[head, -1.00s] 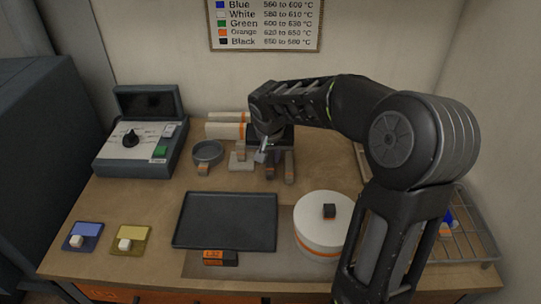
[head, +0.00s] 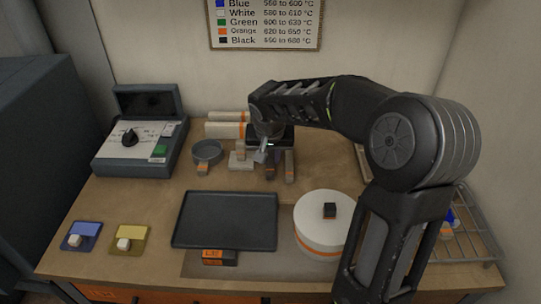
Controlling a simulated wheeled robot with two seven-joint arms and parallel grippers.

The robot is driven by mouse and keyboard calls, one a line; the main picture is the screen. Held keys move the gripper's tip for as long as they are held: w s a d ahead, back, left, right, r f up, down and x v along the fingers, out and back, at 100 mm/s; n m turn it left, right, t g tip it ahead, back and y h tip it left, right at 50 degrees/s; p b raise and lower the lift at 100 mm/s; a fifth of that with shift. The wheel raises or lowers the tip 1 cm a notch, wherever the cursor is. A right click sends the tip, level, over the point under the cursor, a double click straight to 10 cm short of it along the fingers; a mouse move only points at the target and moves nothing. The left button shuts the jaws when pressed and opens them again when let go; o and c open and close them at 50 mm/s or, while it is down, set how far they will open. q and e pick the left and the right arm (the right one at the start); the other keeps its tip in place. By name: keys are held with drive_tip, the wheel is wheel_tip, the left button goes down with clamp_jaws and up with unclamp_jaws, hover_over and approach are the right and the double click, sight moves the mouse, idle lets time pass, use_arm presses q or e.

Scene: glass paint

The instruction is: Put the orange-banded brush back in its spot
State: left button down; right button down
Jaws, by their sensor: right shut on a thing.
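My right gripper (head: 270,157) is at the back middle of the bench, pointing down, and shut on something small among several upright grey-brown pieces. The held thing is mostly hidden by the gripper and wrist; I take it to be the orange-banded brush, but its band cannot be made out. A piece with an orange mark at its foot (head: 289,168) stands just right of the gripper. A pale stand or block (head: 240,160) is just left of the gripper. My left gripper is not in view.
A dark tray (head: 226,220) lies in front, with a white round container (head: 320,222) to its right. A grey dish (head: 207,152) and control box (head: 140,145) are at left. Blue (head: 82,236) and yellow (head: 130,239) pads lie front left. A wire rack (head: 470,240) stands at right.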

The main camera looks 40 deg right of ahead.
drive_tip(key=shift+f+b, duration=0.3)
drive_tip(key=shift+b, duration=0.05)
idle(0.3)
drive_tip(key=c, duration=1.2)
unclamp_jaws()
drive_tip(key=v, duration=0.8)
drive_tip(key=shift+f, duration=0.1)
